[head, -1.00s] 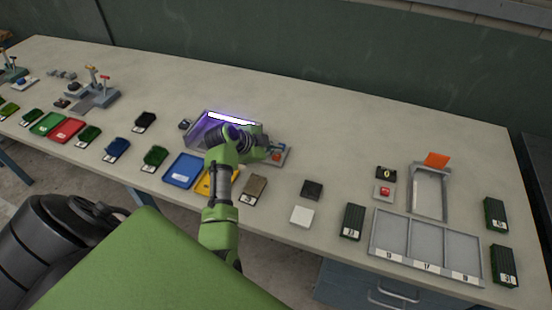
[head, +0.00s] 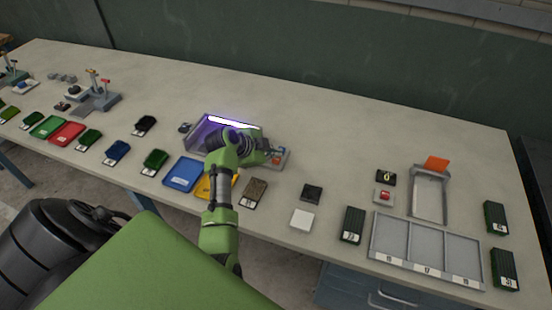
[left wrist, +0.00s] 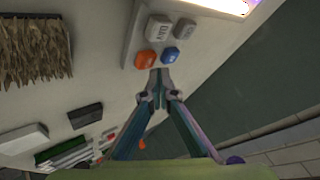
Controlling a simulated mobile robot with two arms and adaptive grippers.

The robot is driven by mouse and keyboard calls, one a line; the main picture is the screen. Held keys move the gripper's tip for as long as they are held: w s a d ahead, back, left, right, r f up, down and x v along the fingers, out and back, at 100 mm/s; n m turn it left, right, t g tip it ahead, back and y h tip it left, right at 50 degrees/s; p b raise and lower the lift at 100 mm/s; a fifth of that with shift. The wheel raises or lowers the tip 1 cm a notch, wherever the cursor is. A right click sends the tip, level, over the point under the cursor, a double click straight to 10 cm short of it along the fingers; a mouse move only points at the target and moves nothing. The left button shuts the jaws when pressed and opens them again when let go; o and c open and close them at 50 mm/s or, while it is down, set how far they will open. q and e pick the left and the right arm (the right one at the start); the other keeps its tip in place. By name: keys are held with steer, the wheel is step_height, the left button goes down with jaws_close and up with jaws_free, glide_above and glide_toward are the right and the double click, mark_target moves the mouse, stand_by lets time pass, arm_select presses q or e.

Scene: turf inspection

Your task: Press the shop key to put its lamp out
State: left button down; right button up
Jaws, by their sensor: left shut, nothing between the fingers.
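The light booth (head: 198,136) stands in the middle of the bench with its violet-white lamp (head: 232,122) lit. The lamp also shows at the top of the left wrist view (left wrist: 222,4). The key panel (left wrist: 133,45) beside it carries a grey key marked DAY (left wrist: 158,28), another grey key (left wrist: 184,29) with lettering too small to read, an orange key (left wrist: 146,59) and a blue key (left wrist: 170,55). I cannot tell which is the shop key. My left gripper (left wrist: 160,74) is shut and empty, its tips close to the orange and blue keys. The right gripper is out of view.
A brown turf sample (head: 255,193), a dark block (head: 312,192) and a white block (head: 302,218) lie right of the booth. A three-part tray (head: 408,219) stands farther right. Blue (head: 183,175) and yellow trays lie in front. The rear bench is clear.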

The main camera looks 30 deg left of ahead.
mark_target(275, 161)
arm_select(q)
steer(key=shift+f, duration=0.1)
steer(key=shift+f, duration=0.35)
steer(key=shift+f+b, duration=0.35)
steer(key=shift+b, duration=0.1)
stand_by(0.6)
steer(key=shift+r, duration=0.1)
steer(key=shift+r+p, duration=0.7)
steer(key=shift+p, duration=0.05)
steer(key=shift+r, duration=0.1)
step_height(275, 161, up, 6)
steer(key=p, duration=0.5)
